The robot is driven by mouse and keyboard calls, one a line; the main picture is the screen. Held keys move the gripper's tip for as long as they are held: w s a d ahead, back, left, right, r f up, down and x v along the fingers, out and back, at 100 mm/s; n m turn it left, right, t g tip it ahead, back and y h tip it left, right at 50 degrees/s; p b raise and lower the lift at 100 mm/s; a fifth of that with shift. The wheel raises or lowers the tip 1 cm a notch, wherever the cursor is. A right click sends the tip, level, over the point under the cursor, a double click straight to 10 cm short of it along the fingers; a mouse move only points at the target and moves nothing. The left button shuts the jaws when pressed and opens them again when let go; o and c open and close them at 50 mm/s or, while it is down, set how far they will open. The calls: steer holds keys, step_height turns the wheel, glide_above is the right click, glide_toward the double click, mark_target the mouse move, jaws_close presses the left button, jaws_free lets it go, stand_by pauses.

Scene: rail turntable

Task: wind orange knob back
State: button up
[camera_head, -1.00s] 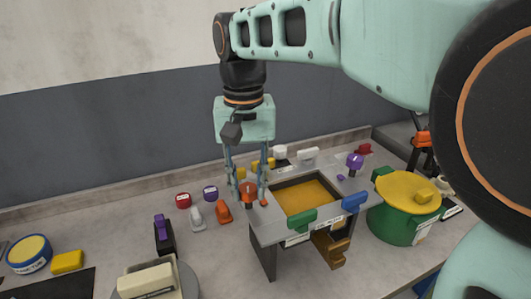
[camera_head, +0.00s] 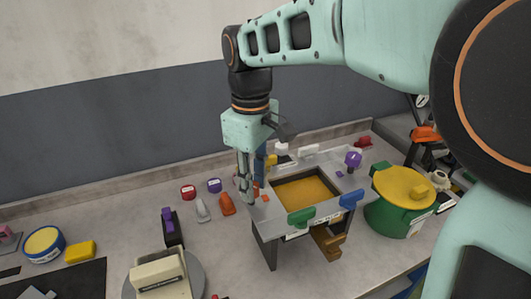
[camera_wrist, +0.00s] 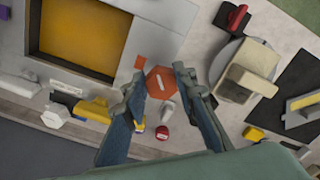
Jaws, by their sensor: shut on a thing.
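The orange knob (camera_wrist: 160,82) is a six-sided block with a pale line on its top, seen from above in the wrist view. My gripper (camera_wrist: 159,83) is shut on the knob, one finger on each side. A small flat orange square (camera_wrist: 140,62) lies on the plate beside the knob.
Green (camera_head: 301,217) and blue (camera_head: 352,198) handles stand at the stand's front; a purple knob (camera_head: 353,159) is on its right. A green drum (camera_head: 392,216) is at the right.

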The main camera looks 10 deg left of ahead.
steer(key=n+p, duration=0.1)
steer(key=n, duration=0.1)
steer(key=n+p, duration=0.1)
steer(key=n, duration=0.2)
steer(key=shift+w+r+n, duration=0.15)
steer(key=shift+w+n, duration=0.05)
steer(key=shift+n, duration=0.1)
steer(key=shift+w+n+p, duration=0.15)
steer(key=shift+n+p, duration=0.85)
steer(key=shift+n, duration=1.2)
steer(key=o, duration=1.1)
step_height(320, 180, up, 12)
steer(key=shift+f, duration=0.1)
